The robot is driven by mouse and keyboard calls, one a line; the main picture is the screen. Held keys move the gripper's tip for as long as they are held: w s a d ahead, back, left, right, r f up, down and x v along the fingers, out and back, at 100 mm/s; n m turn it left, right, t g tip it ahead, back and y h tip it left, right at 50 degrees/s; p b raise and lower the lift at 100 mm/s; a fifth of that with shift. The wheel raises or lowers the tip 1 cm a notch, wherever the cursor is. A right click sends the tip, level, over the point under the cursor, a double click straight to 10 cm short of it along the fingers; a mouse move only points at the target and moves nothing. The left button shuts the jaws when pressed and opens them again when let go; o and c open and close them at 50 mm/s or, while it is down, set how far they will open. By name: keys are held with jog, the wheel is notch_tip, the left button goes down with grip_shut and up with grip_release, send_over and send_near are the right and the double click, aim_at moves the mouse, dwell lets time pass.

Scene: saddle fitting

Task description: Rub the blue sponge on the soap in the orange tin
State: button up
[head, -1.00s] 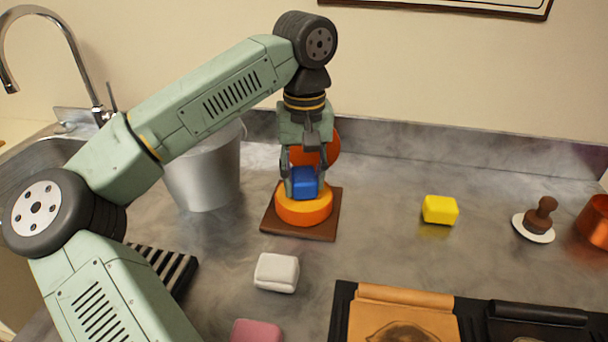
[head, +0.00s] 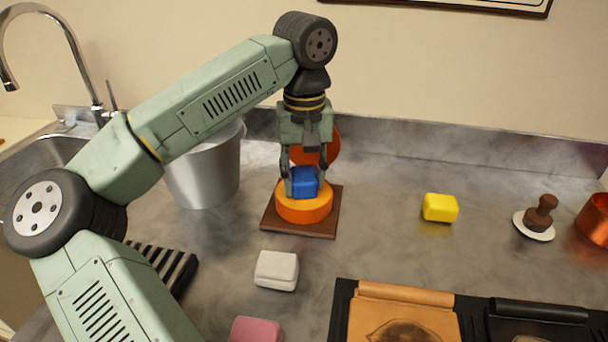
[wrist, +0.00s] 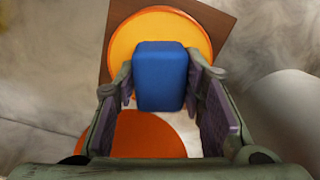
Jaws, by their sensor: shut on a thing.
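The blue sponge (head: 304,182) is held between the fingers of my gripper (head: 305,180). My gripper is shut on it, fingers pointing down, as the wrist view also shows with the sponge (wrist: 160,75) between the finger pads. The sponge is over the round orange tin (head: 304,210), at its top face. The tin stands on a brown square board (head: 270,222). In the wrist view the tin's yellow-orange inside (wrist: 125,42) shows around the sponge. An orange-red lid (head: 331,148) stands tilted behind the tin. I cannot tell whether the sponge touches the soap.
A metal bucket (head: 203,175) stands left of the tin. White (head: 276,270), pink (head: 256,329) and yellow (head: 440,208) blocks lie on the counter. A brown-handled stamp-like tool (head: 541,215) and copper pot (head: 594,218) are at right. Leather pieces (head: 402,315) lie in front.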

aim_at(304, 175)
dwell(0.4)
jog(key=shift+r+p, duration=2.8)
jog(key=shift+r, duration=0.75)
jog(key=shift+s+f, duration=0.1)
jog(key=shift+f, duration=0.05)
